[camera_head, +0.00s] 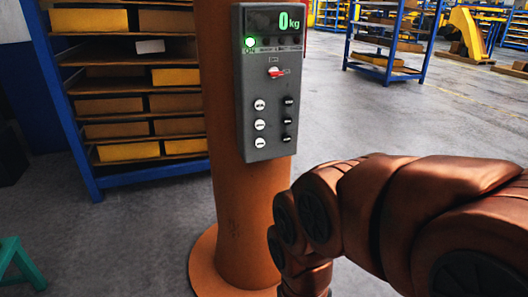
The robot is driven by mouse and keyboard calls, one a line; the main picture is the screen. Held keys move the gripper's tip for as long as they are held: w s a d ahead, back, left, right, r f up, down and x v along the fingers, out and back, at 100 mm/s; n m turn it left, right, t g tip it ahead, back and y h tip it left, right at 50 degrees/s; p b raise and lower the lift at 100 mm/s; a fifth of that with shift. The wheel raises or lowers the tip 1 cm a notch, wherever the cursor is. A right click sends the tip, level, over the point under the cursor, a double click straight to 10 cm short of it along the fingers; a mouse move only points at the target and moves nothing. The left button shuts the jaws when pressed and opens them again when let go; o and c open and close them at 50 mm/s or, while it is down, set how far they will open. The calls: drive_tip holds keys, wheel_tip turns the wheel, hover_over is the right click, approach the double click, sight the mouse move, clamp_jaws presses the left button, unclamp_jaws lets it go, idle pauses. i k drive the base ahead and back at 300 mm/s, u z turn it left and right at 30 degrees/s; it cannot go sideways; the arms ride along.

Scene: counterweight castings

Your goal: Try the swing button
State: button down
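A grey control box (267,85) is mounted on an orange column (240,200). Its display (290,21) reads 0 kg in green. A green lamp (249,41) marked ON is lit. A red selector switch (274,72) sits below the display. Lower down are a left column of white buttons (260,125) and a right column of black buttons (288,122). Their labels are too small to read, so I cannot tell which one is the swing button. My copper-coloured arm reaches in from the right, below the box and apart from it. My gripper is out of view.
A blue rack (89,160) with yellow and brown bins stands behind the column on the left. A green stand (20,262) is at lower left. Another blue rack (388,76) and a yellow machine (468,35) stand far back. The grey floor at right is largely clear.

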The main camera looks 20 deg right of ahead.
sight(260, 143)
drive_tip(key=k, duration=0.25)
drive_tip(key=u, duration=1.05)
drive_tip(key=i, duration=0.6)
drive_tip(key=z, duration=1.05)
